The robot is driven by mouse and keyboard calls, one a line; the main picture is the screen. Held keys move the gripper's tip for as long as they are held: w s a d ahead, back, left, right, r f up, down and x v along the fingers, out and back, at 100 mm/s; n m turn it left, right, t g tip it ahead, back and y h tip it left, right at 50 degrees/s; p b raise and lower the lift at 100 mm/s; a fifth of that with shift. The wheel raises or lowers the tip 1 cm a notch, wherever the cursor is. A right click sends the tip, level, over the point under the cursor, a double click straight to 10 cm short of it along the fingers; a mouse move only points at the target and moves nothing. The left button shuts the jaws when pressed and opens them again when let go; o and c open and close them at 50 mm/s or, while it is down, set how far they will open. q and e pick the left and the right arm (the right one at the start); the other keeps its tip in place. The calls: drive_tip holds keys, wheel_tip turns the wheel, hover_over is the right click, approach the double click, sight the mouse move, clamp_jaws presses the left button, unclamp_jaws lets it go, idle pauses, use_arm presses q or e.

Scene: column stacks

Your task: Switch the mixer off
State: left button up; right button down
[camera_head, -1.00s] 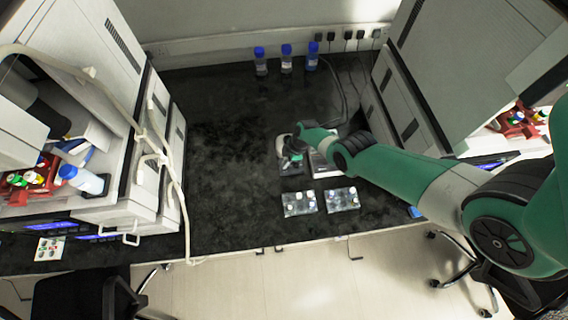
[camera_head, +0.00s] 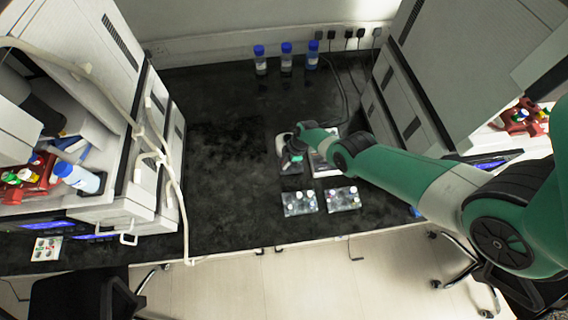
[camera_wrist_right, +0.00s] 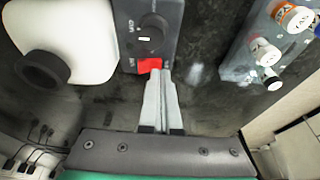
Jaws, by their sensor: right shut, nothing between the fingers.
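The mixer is a dark grey box with a black round knob (camera_wrist_right: 152,28) and a red switch (camera_wrist_right: 149,65) on its panel in the right wrist view. In the head view, the mixer (camera_head: 292,167) is small and partly hidden by my right arm. My right gripper (camera_wrist_right: 160,74) is shut and empty. Its fingertips lie at the lower edge of the red switch; I cannot tell whether they touch it. The switch's setting is not clear. My left gripper is not in view.
A white rounded body with a black round part (camera_wrist_right: 42,70) stands beside the panel. Two vial racks (camera_head: 299,212) (camera_head: 343,207) sit in front. Blue-capped bottles (camera_head: 286,62) stand at the back. Large instruments (camera_head: 150,150) flank the bench. The bench's left-middle is clear.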

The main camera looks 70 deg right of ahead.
drive_tip(key=shift+r+p, duration=2.5)
drive_tip(key=shift+r, duration=0.1)
drive_tip(key=shift+f, duration=0.1)
drive_tip(key=shift+w, duration=0.1)
